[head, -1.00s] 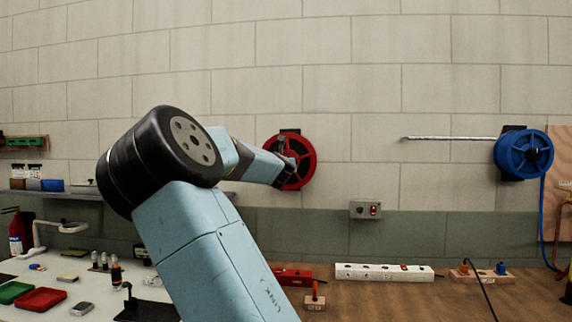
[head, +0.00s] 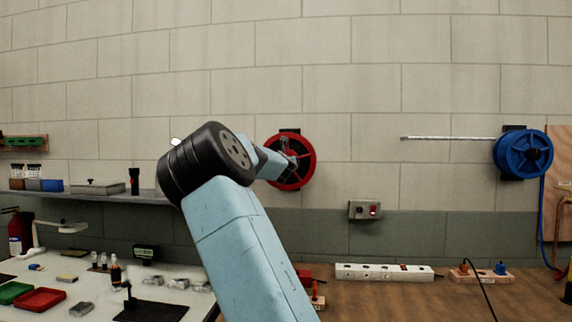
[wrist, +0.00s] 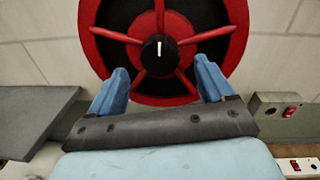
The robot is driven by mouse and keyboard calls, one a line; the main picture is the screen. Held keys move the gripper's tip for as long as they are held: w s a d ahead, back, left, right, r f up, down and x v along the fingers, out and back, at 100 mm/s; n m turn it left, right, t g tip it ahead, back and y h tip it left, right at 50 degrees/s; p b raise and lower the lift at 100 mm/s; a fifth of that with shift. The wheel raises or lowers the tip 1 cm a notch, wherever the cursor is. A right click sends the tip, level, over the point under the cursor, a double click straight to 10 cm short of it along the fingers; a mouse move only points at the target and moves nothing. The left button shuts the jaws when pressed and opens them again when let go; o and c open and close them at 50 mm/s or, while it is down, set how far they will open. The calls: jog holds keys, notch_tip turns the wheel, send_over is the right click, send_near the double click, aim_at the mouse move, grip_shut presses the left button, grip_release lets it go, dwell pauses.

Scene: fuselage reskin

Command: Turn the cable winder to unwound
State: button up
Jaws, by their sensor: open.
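The red cable winder (head: 302,152) is a spoked reel mounted on the wall, partly hidden behind my arm in the head view. In the wrist view the winder (wrist: 237,30) fills the upper middle, with a black hub knob (wrist: 159,54) carrying a white mark that points up. My gripper (wrist: 160,84) is open and empty, its two blue fingers apart below and to either side of the knob. The fingers overlap the lower part of the reel in this view; I cannot tell whether they touch it. In the head view my gripper (head: 291,160) is small in front of the reel.
A blue reel (head: 523,154) with a rod beside it hangs at the right. A grey switch box (head: 364,209) is on the wall below the winder. A shelf (head: 110,196) is at left. A white power strip (head: 383,273) lies on the bench.

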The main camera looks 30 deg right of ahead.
jog(key=shift+x, duration=2.15)
jog(key=shift+c, duration=0.2)
jog(key=c, duration=1)
